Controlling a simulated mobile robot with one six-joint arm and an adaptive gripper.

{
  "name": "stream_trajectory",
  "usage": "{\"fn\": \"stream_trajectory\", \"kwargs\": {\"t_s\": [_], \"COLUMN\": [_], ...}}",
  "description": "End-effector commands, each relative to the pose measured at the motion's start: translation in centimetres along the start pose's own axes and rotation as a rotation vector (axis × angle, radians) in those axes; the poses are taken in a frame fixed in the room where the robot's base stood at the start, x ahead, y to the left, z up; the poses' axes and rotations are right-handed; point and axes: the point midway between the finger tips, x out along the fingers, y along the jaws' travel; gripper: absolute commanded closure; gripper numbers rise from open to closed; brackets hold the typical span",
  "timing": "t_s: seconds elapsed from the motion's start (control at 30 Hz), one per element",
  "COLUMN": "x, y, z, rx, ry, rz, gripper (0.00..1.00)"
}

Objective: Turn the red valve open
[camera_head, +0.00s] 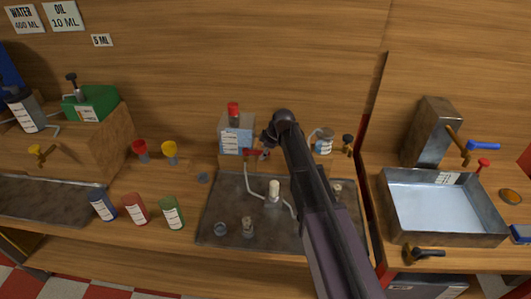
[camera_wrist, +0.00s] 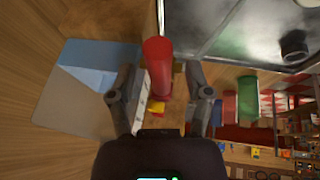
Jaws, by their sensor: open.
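A red valve handle (camera_wrist: 158,62) shows large in the wrist view, like an upright red cylinder between my fingers. My gripper (camera_wrist: 160,94) is open, with one finger on each side of the red handle and visible gaps between. In the head view my gripper (camera_head: 267,142) is beside the labelled box (camera_head: 237,138), and a small red part (camera_head: 247,152) shows at the box's lower front. My arm hides part of this area. Another red handle (camera_head: 483,163) stands by the sink at the right.
A red-capped container (camera_head: 234,112) stands on the box. A dark tray (camera_head: 222,215) with a pale fitting (camera_head: 273,190) lies in front. A labelled jar (camera_head: 324,142) is right of my arm. A metal basin (camera_head: 440,208) is farther right; several bottles stand left.

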Motion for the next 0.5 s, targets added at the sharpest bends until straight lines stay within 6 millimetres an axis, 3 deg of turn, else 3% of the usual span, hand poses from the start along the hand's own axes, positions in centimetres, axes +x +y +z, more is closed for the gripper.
{"fn": "stream_trajectory", "kwargs": {"t_s": [0.2, 0.27, 0.43, 0.5], "x": [-0.03, -0.03, -0.04, -0.04], "y": [0.02, 0.01, 0.02, 0.02], "z": [0.02, 0.03, 0.06, 0.07], "rx": [0.001, 0.001, 0.001, 0.001], "ry": [0.0, 0.0, 0.0, 0.0], "rz": [0.0, 0.0, 0.0, 0.0], "gripper": [0.35, 0.5, 1.0, 1.0]}}
